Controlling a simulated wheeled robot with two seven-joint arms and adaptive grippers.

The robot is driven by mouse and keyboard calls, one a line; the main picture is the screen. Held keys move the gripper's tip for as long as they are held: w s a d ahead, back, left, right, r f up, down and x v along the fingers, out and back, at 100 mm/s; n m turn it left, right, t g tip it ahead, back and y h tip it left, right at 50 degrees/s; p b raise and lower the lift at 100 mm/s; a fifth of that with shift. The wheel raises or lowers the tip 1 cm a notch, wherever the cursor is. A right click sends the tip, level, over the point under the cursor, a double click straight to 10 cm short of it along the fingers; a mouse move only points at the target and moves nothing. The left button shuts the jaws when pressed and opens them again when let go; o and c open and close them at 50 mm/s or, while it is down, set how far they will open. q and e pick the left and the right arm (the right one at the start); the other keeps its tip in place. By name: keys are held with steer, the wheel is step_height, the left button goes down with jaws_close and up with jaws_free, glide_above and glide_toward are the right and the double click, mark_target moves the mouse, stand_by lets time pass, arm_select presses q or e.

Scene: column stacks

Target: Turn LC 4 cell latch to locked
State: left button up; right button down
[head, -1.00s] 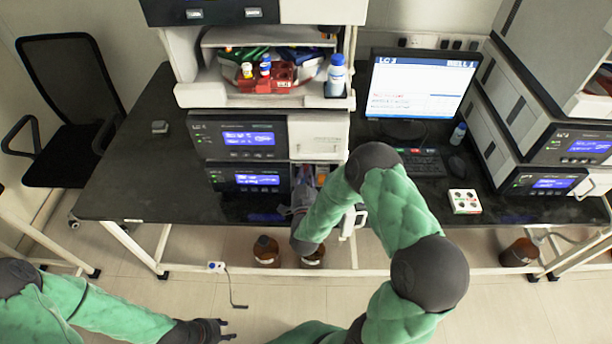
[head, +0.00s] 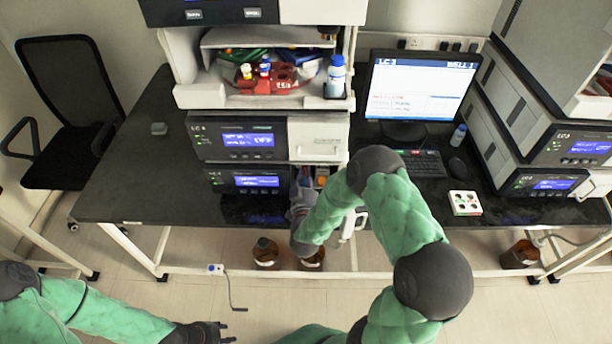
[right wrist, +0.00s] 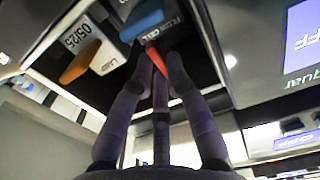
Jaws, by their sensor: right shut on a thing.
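The LC 4 stack's lower module (head: 256,181) has an open compartment at its right end. In the right wrist view a blue handle (right wrist: 143,24) sits beside a label reading FLOW CELL. A red lever (right wrist: 158,62), seemingly the cell latch, lies below it. My right gripper (right wrist: 160,66) is shut on this red lever, fingers on both sides. In the head view my right gripper (head: 301,205) is at the compartment, its fingertips mostly hidden. Whether the latch is locked cannot be told. My left gripper (head: 226,332) is open and empty, low over the floor.
An orange handle (right wrist: 80,62) labelled LAMP stands beside the latch, close to my right fingers. Brown bottles (head: 265,252) stand below the bench. A monitor (head: 420,90) and small tray (head: 465,202) are right of the stack.

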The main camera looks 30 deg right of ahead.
steer(key=c, duration=1.2)
jaws_free()
steer(key=v, duration=1.2)
steer(key=shift+f, duration=0.1)
